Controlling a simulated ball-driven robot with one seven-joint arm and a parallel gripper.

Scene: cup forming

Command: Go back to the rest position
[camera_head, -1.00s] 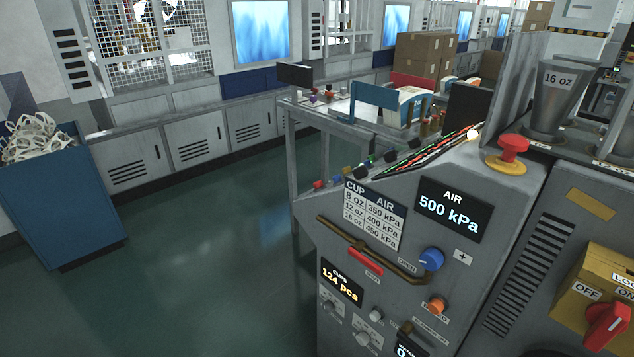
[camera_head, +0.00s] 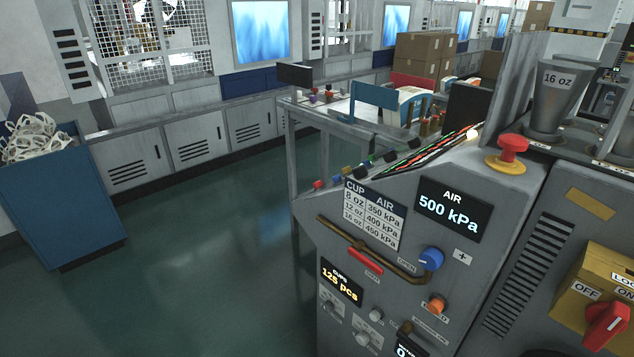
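My gripper and arm are not in view. The grey machine (camera_head: 400,290) stands close at the right. Its air display (camera_head: 453,211) reads 500 kPa. Its cups display (camera_head: 341,282) reads 125 pcs. A cup and air chart (camera_head: 374,215) lists 8 oz 350 kPa, 12 oz 400 kPa and 16 oz 450 kPa. A blue knob (camera_head: 431,259) and an orange knob (camera_head: 436,304) sit on the front panel. A red emergency button (camera_head: 513,147) stands on top. A red selector (camera_head: 607,325) sits on a yellow box with OFF and partly cut-off lettering.
A blue bin (camera_head: 62,205) with pale scrap rings stands at the left. Grey cabinets (camera_head: 198,142) line the back wall. Brown boxes (camera_head: 424,56) and a table with small items stand behind the machine. The green floor (camera_head: 215,280) between bin and machine is clear.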

